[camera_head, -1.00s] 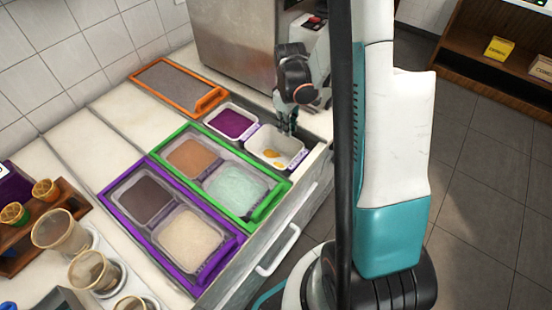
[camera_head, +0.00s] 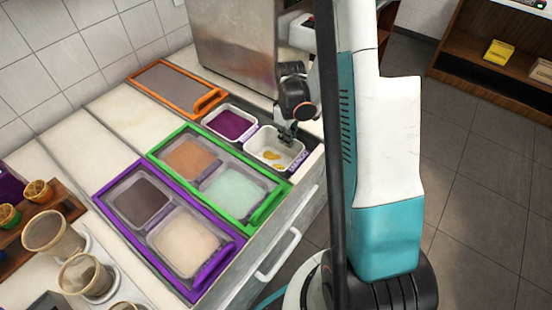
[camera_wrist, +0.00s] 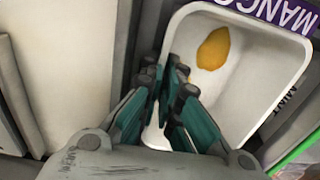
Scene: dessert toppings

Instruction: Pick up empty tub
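The empty tub (camera_head: 262,144) is a white, open tub with a purple label reading MANGO and a few orange-yellow remnants inside. It sits in the counter beside the purple-filled tub. In the wrist view the tub (camera_wrist: 262,65) fills the upper right, with one orange patch on its floor. My gripper (camera_head: 287,139) is at the tub's far right wall. In the wrist view my gripper (camera_wrist: 168,80) has its fingertips close together, one outside and one inside the wall, pinching it. The fingers hide part of that wall.
A tub of purple topping (camera_head: 231,123) stands to the left. A green-framed tray (camera_head: 217,164) and a purple-framed tray (camera_head: 125,228) hold more tubs in front. An orange-framed panel (camera_head: 190,77) lies behind, by a steel machine (camera_head: 233,45). Cups stand at lower left.

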